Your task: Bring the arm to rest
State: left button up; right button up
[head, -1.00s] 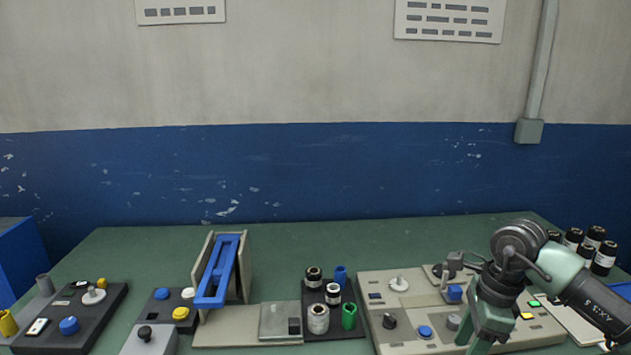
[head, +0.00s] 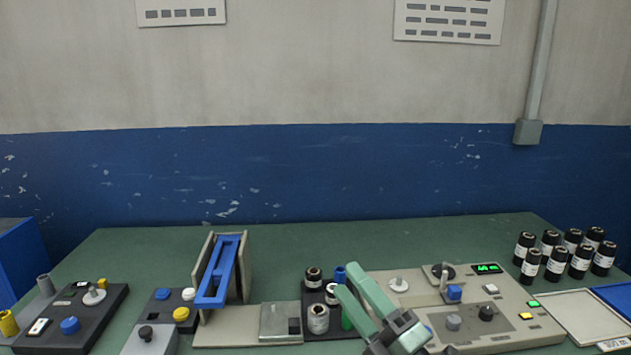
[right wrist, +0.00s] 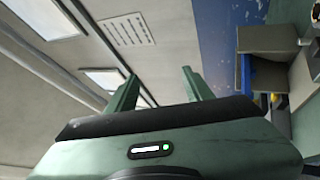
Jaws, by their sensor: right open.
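My right gripper (head: 345,278) is at the bottom of the head view, in front of the beige control panel (head: 470,322). Its two green fingers point up and left, spread apart with nothing between them. In the right wrist view the gripper (right wrist: 160,82) also shows empty, its fingers aimed toward the ceiling and wall. Its fingers partly hide the green cup and the panel's left side. My left gripper is not in view.
A dark tray (head: 318,335) with small rolls and cups lies close left of the gripper. Several black rolls (head: 556,264) stand at the right. A blue frame fixture (head: 220,270) and button boxes (head: 70,315) are at left. The table's back strip (head: 350,240) is clear.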

jog(key=s+d+f+m+g+h, duration=0.2)
jog(key=s+d+f+m+h, duration=0.1)
jog(key=d+f+m+h, duration=0.55)
jog(key=s+d+f+m+g+h, duration=0.25)
jog(key=d+f+m+h, duration=0.25)
jog(key=f+m, duration=0.6)
jog(key=s+d+f+m+g, duration=0.1)
jog(key=s+f+m+g, duration=0.1)
jog(key=s+f+g, duration=0.6)
jog(key=s+f+m+g, duration=0.2)
jog(key=s+f, duration=0.4)
jog(key=s, duration=0.7)
jog(key=s+f+g+p, duration=0.1)
jog(key=s+f+g, duration=0.15)
jog(key=f, duration=2.45)
jog(key=s+d+f+p, duration=0.1)
jog(key=s+d+f, duration=0.2)
jog(key=s+f, duration=1)
jog(key=s, duration=0.3)
jog(key=shift+s+f, duration=0.25)
